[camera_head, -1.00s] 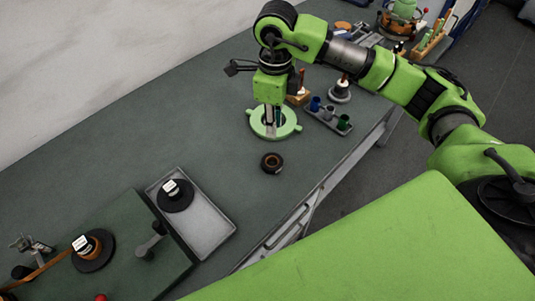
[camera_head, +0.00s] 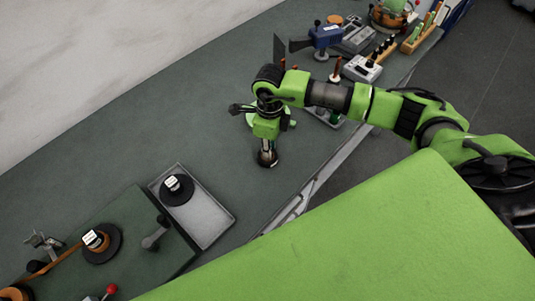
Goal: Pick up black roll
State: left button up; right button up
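Another black roll with a white label (camera_head: 177,187) lies in the grey tray (camera_head: 206,222) at the left. My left gripper is not in view.
A green block (camera_head: 125,235) left of the tray carries an orange-brown roll (camera_head: 97,241) and a lever. Behind my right arm are a blue tool (camera_head: 325,37) and a grey box with knobs (camera_head: 362,68). Bare bench lies between tray and gripper.

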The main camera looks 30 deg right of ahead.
grip_shut()
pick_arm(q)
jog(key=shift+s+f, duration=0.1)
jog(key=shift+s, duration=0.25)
pick_arm(e)
jog(key=shift+r+b, duration=0.45)
jog(key=shift+b, duration=0.05)
notch_tip(320, 180, up, 2)
jog(key=shift+a+r+b, duration=0.1)
jog(key=shift+r+b, duration=0.05)
jog(key=shift+b, duration=0.7)
pick_arm(q)
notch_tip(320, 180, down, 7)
jog(key=b, duration=0.4)
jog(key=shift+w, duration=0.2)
pick_arm(e)
jog(key=s+a+r, duration=0.9)
jog(key=s+r, duration=0.1)
jog(key=shift+s, duration=0.3)
